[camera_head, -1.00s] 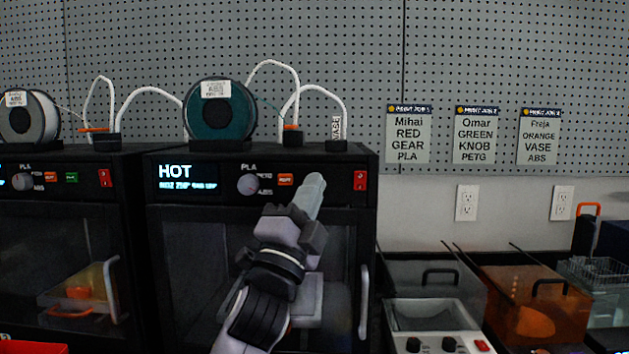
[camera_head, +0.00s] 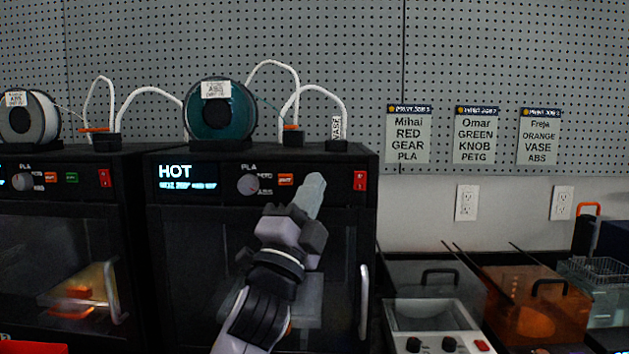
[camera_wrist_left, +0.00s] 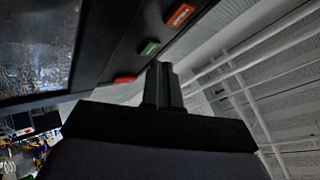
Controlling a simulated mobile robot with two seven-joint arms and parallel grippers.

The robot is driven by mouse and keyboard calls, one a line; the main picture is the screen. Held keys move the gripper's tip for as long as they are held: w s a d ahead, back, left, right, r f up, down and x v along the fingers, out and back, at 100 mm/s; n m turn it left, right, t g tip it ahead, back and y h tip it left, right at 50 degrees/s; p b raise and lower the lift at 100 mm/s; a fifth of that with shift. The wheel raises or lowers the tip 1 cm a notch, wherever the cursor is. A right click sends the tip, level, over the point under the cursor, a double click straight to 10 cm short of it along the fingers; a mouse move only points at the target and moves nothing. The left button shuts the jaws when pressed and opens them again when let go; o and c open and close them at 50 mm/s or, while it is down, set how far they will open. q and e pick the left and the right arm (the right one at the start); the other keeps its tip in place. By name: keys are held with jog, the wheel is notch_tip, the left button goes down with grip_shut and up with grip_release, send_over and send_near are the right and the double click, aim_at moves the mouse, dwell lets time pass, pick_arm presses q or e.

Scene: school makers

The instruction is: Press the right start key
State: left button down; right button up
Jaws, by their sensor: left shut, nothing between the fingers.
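The right printer (camera_head: 262,190) is black, with a lit display (camera_head: 187,177) whose top line reads HOT. Its panel has a round knob (camera_head: 248,184), an orange key (camera_head: 286,180) and a red switch (camera_head: 360,180). My left gripper (camera_head: 314,184) is shut and empty, with its tips in front of the panel between the orange key and the red switch. In the left wrist view, a green key (camera_wrist_left: 148,47) sits between the orange and red ones, near the fingers (camera_wrist_left: 162,85). The fingers hide that key in the head view. I cannot tell whether they touch it. My right gripper is out of view.
The left printer (camera_head: 65,220) has a similar panel with a green key (camera_head: 71,177). Spools and white tubes stand on both printers. A door handle (camera_head: 364,302) juts out below the right panel. Bins (camera_head: 535,300) and a control box (camera_head: 432,325) stand to the right.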

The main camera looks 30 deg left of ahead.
pick_arm(q)
jog(key=shift+w+a, duration=0.25)
jog(key=shift+w, duration=0.05)
jog(key=shift+w, duration=0.15)
dwell(0.4)
jog(key=shift+s+d, duration=0.3)
jog(key=shift+s, duration=0.25)
jog(key=s+d, duration=0.1)
jog(key=s+d+p, duration=0.1)
jog(key=s, duration=0.1)
jog(key=s+d, duration=0.1)
jog(key=s, duration=0.1)
dwell(0.5)
dwell(0.8)
